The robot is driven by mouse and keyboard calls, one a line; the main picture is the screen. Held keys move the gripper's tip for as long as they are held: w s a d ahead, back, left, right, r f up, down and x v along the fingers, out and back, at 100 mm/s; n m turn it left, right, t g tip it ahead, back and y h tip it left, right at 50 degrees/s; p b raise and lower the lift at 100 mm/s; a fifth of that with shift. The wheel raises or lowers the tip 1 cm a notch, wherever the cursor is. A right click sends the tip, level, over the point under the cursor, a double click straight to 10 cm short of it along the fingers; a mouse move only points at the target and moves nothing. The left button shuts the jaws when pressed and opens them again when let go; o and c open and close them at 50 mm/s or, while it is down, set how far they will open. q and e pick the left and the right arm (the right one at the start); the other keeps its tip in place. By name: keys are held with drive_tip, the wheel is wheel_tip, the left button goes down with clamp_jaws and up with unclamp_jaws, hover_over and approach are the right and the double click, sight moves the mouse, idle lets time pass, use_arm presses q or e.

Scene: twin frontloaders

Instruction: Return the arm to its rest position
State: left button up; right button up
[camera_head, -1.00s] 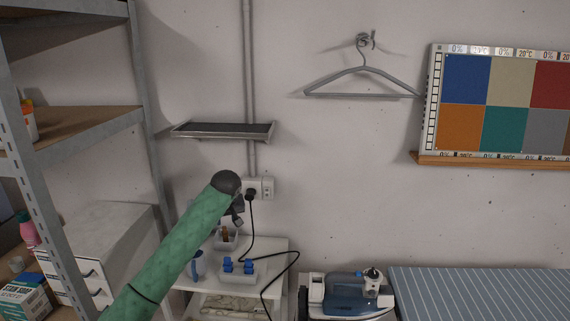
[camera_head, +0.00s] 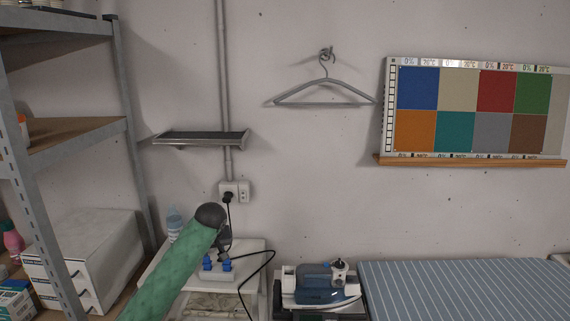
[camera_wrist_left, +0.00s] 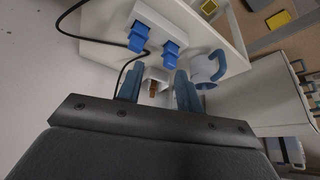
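My left arm, in a green sleeve, comes in from the lower left in the head view. Its gripper (camera_head: 224,240) hangs past the dark wrist, in front of the wall and over the small white side table (camera_head: 165,262). In the left wrist view, the left gripper (camera_wrist_left: 158,88) has its two blue-grey fingers apart, with nothing held between them. A white container with something brown in it (camera_wrist_left: 154,88) shows beyond the gap, partly hidden by the fingers. My right gripper is in neither view.
A power strip with blue plugs (camera_head: 217,271) and a black cable lies on the side table. A white mug with a blue handle (camera_wrist_left: 207,70) is near the fingers. A metal rack (camera_head: 137,150) stands left. An iron (camera_head: 322,284) and striped board (camera_head: 470,290) are right.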

use_arm(q)
drive_tip(key=s+d+f+m+h, duration=0.1)
drive_tip(key=s+d+f+m, duration=0.15)
drive_tip(key=s+f, duration=0.85)
drive_tip(key=s+d+f+m+h, duration=0.1)
drive_tip(key=s+d+f, duration=0.2)
drive_tip(key=s+f, duration=0.75)
drive_tip(key=s+a+r+m+g, duration=0.1)
drive_tip(key=s+a, duration=0.1)
drive_tip(key=s, duration=1.5)
drive_tip(key=s+a+r+m, duration=0.1)
drive_tip(key=s+a+m, duration=0.1)
drive_tip(key=s, duration=1.4)
wheel_tip(320, 180, down, 28)
drive_tip(key=w+d+g+b, duration=0.1)
drive_tip(key=w+d+b, duration=0.1)
drive_tip(key=b, duration=0.1)
drive_tip(key=s+f, duration=0.4)
drive_tip(key=f, duration=0.8)
drive_tip(key=s+f+g+b, duration=0.1)
drive_tip(key=s+f, duration=0.3)
drive_tip(key=f, duration=0.9)
drive_tip(key=shift+s+d, duration=0.15)
drive_tip(key=shift+s, duration=0.05)
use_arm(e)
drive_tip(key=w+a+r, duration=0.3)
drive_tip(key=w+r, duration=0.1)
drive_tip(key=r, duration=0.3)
